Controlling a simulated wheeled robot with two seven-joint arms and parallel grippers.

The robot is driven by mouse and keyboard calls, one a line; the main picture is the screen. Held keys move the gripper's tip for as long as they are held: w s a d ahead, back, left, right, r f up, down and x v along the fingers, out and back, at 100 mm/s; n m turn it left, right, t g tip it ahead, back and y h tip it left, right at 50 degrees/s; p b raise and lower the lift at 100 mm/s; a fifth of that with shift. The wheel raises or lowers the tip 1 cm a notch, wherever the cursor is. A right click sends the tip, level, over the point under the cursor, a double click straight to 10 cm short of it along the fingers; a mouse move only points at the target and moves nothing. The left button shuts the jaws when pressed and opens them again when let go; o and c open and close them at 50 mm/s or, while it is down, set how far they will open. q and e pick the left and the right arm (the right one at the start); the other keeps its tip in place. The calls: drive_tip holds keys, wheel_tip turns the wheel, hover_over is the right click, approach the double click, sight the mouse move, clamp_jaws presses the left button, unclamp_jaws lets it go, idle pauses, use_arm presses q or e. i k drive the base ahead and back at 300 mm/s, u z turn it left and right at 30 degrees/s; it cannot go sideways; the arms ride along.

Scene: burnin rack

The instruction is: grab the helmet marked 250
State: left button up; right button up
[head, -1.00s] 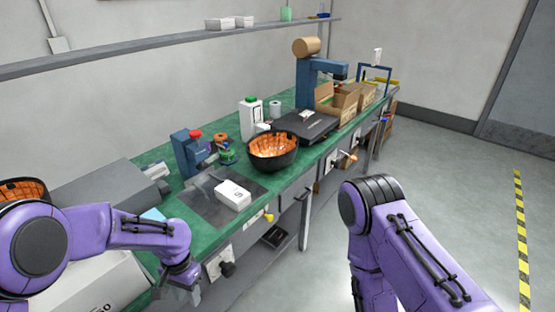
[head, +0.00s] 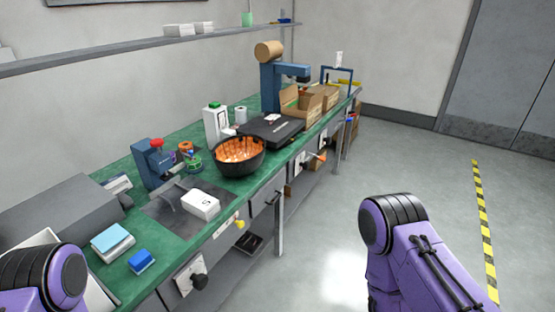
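A black helmet-like shell (head: 240,160) with an orange lining lies open side up on the green bench (head: 262,185), near its front edge. No 250 mark can be read on it. My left arm shows only as a purple link at the lower left, and its gripper is out of the picture. My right arm shows at the lower right over the floor, and its gripper is out of the picture too. Neither arm is near the shell.
A white box (head: 201,205) lies on a dark mat in front of the shell. A blue press (head: 156,165) and a black flat case (head: 270,130) flank it. Cardboard boxes (head: 308,104) stand farther back. The floor (head: 330,225) right of the bench is clear.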

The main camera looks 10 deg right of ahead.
sight(238, 155)
drive_tip(key=z, duration=1.45)
drive_tip(key=i, duration=3.15)
drive_tip(key=u, duration=2.35)
